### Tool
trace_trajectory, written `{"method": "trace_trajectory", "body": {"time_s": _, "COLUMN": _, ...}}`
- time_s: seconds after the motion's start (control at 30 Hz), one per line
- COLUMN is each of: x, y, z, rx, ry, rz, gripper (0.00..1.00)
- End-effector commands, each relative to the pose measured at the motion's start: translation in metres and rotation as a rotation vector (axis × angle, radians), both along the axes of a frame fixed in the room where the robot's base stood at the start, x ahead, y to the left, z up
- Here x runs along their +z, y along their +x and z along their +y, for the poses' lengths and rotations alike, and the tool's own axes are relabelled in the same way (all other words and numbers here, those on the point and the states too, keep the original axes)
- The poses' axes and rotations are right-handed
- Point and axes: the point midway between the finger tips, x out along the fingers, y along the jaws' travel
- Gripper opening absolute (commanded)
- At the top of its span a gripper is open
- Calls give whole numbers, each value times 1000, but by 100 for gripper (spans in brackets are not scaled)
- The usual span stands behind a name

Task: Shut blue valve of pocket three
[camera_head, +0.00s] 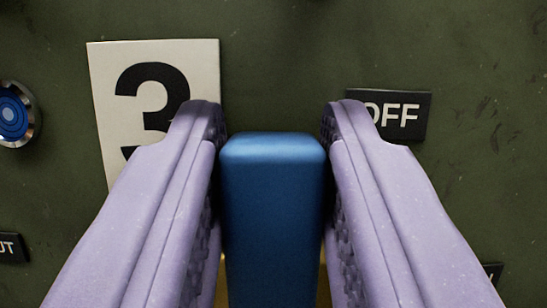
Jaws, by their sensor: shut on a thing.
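The blue valve handle (272,225) stands in the lower middle of the view, a block with rounded edges. My gripper (272,125) has one lilac finger on each side of it and is shut on it. The fingertips reach a little past the handle's top end. A white plate with a black number 3 (155,85) is on the panel to the upper left, partly covered by the left finger. A black OFF label (405,112) is to the right, its left edge close to the right fingertip. The valve's base is hidden.
The dark green panel (290,60) fills the background. A round blue button with a metal rim (14,114) is at the left edge. A dark label ending in "UT" (12,248) is below it. Another dark label (493,271) is mostly hidden at lower right.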

Motion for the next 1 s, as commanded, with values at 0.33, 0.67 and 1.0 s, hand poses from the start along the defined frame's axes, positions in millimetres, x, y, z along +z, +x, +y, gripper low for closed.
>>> {"method": "trace_trajectory", "body": {"time_s": 0.33, "x": -1, "y": 0, "z": 0, "rx": 1, "ry": -1, "rz": 2, "gripper": 53}}
{"method": "trace_trajectory", "body": {"time_s": 0.67, "x": -4, "y": -9, "z": 1, "rx": 3, "ry": -1, "rz": 1, "gripper": 53}}
{"method": "trace_trajectory", "body": {"time_s": 1.0, "x": -26, "y": -63, "z": 3, "rx": 3, "ry": -1, "rz": 1, "gripper": 53}}
